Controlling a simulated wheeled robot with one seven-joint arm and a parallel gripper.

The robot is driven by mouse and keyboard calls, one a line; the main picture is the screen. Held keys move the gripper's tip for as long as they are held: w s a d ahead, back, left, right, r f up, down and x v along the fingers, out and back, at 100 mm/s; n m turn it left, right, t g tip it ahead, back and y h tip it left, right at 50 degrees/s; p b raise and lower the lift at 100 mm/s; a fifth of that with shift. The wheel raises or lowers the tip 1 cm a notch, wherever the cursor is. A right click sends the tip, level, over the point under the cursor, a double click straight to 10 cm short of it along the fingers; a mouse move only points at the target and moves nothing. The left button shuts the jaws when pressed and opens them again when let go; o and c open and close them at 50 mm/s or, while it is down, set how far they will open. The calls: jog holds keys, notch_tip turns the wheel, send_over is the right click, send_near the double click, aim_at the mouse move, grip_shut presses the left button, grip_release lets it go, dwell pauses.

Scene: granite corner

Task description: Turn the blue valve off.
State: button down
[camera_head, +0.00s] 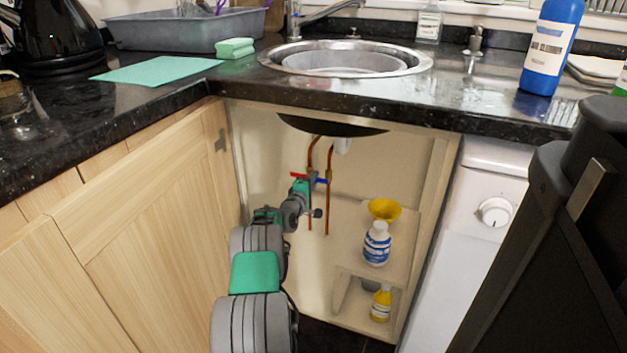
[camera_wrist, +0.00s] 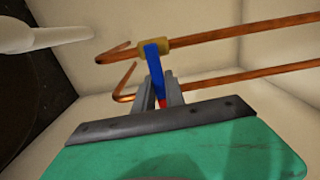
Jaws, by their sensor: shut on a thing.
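The blue valve handle (camera_wrist: 154,62) extends from a brass fitting on the upper copper pipe in the wrist view. It lies across that pipe rather than along it. Its free end is between the fingers of my gripper (camera_wrist: 157,95), which is shut on it. In the head view the blue handle (camera_head: 321,181) is a small bar at the copper pipes, with my gripper (camera_head: 312,182) at its left. A red handle (camera_head: 298,175) sits just left of it. Only a bit of red shows between the fingers in the wrist view. The fingers partly hide the handle's end.
The pipes run inside an open cabinet under the sink (camera_head: 345,60). A yellow funnel (camera_head: 385,209), a white-and-blue bottle (camera_head: 376,245) and a yellow bottle (camera_head: 381,304) stand at its right. A wooden door (camera_head: 150,230) is at the left. A white drain pipe (camera_wrist: 45,38) is close by.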

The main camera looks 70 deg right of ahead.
jog(key=c, duration=1.4)
grip_release()
jog(key=shift+r, duration=0.25)
notch_tip(320, 180, up, 4)
jog(key=shift+f+p, duration=0.25)
jog(key=shift+p, duration=0.75)
jog(key=s+a+r+p, duration=0.3)
jog(key=a+r+p, duration=0.4)
jog(key=a, duration=0.6)
jog(key=shift+s+a+r, duration=0.3)
jog(key=shift+s+r, duration=0.1)
jog(key=shift+r, duration=0.55)
